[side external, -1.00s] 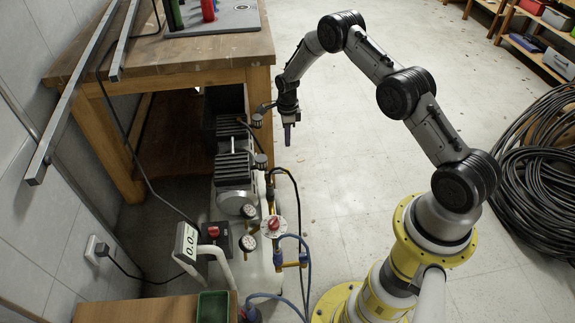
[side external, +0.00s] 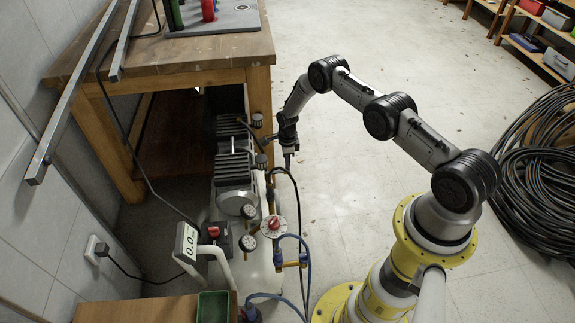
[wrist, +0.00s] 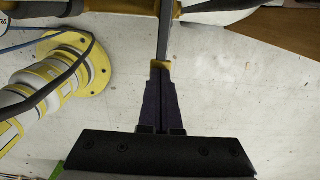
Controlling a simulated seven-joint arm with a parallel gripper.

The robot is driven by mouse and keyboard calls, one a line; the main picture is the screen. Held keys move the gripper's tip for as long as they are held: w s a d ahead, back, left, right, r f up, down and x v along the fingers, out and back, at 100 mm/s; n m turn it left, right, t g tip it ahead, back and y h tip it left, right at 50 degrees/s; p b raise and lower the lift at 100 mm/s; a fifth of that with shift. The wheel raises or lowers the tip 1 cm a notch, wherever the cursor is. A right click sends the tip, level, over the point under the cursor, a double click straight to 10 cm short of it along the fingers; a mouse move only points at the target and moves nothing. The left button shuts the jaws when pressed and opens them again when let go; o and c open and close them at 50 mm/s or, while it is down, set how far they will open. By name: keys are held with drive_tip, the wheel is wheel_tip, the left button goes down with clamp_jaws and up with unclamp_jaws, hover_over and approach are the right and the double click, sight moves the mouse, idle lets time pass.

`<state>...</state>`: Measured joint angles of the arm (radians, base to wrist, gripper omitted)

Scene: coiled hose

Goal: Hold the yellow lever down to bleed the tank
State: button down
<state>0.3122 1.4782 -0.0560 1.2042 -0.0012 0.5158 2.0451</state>
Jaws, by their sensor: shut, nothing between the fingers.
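A yellow bar (side external: 291,264) shows at the front of the compressor tank (side external: 262,275), beside blue fittings; I cannot tell if it is the lever. My gripper (side external: 288,164) points down beside the far end of the tank, away from that bar, its fingers together. In the wrist view my gripper (wrist: 161,72) is shut and holds nothing. A small yellow piece (wrist: 160,64) shows right at the fingertips, with a grey bar (wrist: 165,35) running up from it. Whether the piece is the lever, and whether the fingers touch it, I cannot tell.
A wooden bench (side external: 190,50) stands behind the compressor. A red-knobbed dial (side external: 273,226), gauges and a 0.0 display (side external: 189,241) are near the tank. A blue hose (side external: 307,265) runs at its front. Coiled black hose (side external: 540,170) lies right; the middle floor is clear.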

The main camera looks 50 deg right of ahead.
drive_tip(key=shift+s+d+f, duration=0.15)
drive_tip(key=shift+f, duration=0.4)
drive_tip(key=shift+s+d+f, duration=0.1)
drive_tip(key=shift+s+f, duration=0.05)
drive_tip(key=shift+f, duration=0.4)
drive_tip(key=shift+r, duration=0.1)
idle(3.2)
drive_tip(key=shift+r, duration=0.95)
wheel_tip(320, 180, up, 14)
idle(0.5)
